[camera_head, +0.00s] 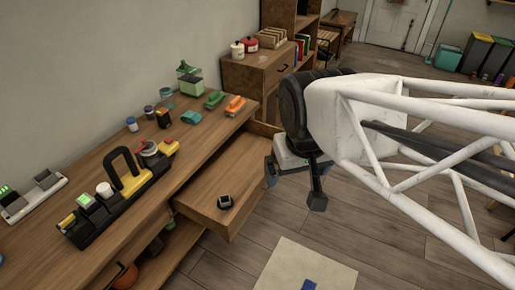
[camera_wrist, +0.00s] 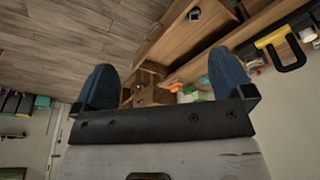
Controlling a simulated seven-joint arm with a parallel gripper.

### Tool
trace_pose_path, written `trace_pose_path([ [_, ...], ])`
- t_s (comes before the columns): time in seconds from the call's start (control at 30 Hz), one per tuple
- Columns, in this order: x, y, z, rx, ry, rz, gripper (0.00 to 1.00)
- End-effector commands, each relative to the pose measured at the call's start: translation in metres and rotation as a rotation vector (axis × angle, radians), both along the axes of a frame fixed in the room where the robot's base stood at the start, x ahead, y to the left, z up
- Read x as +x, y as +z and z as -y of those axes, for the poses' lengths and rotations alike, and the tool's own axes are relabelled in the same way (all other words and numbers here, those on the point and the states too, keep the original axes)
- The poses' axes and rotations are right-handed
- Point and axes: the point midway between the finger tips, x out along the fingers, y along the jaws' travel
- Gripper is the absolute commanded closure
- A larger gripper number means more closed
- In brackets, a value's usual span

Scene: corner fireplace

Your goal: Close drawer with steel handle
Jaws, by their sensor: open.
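The wooden drawer (camera_head: 240,172) is pulled out from the front of the long workbench. A small dark item with a pale top (camera_head: 225,201) lies inside it near its left end. The drawer's front faces away from the head view, and I cannot make out the steel handle in either view. The drawer also shows, upside down, at the top of the wrist view (camera_wrist: 215,18). My gripper (camera_head: 294,180) hangs to the right of the drawer, apart from it. Its two blue fingers are spread with nothing between them in the wrist view (camera_wrist: 163,78).
A wooden cabinet (camera_head: 255,75) stands behind. A pale mat (camera_head: 305,268) lies on the floor. The floor right of the drawer looks clear.

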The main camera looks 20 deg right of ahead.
Motion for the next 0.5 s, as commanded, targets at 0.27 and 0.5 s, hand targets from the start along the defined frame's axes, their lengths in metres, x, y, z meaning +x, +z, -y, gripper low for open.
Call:
trace_pose_path([
  [0.27,0.005,-0.005,-0.001,0.024,-0.020,-0.028,0.44],
  [0.5,0.022,-0.023,-0.003,0.116,-0.096,-0.129,0.81],
])
